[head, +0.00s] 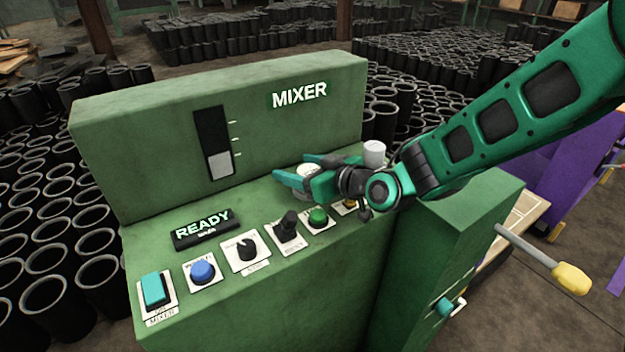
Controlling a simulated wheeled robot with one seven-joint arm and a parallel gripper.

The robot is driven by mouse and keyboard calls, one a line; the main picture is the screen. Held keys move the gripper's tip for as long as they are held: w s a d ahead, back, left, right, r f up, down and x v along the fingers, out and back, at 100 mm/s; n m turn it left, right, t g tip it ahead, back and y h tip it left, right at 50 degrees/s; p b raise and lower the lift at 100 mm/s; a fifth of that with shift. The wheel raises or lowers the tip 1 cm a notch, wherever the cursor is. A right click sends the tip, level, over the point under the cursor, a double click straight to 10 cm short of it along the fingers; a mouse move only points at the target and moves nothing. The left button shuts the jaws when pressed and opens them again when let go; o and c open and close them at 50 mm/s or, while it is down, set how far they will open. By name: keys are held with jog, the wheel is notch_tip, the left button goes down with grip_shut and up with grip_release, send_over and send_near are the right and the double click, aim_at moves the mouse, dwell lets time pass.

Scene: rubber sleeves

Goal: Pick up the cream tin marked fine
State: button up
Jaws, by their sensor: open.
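A pale, cream-coloured tin (307,170) stands on the ledge of the green mixer, below its upright back panel. My gripper (292,168) reaches in from the right, with its teal fingers open on either side of this tin. The fingers and wrist hide much of its side. I cannot tell whether the fingers touch it. A second pale tin (374,152) stands to the right, just behind my wrist. No marking is readable on either tin, so I cannot tell which is marked fine.
The mixer (230,120) carries a lit READY display (204,228). Along its front are a teal switch (154,289), a blue button (202,271), a black knob (246,250), a joystick (287,228) and a green button (317,216). A yellow-handled lever (570,278) sticks out at right.

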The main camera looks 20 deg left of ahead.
jog(key=c, duration=1.3)
jog(key=shift+r, duration=0.1)
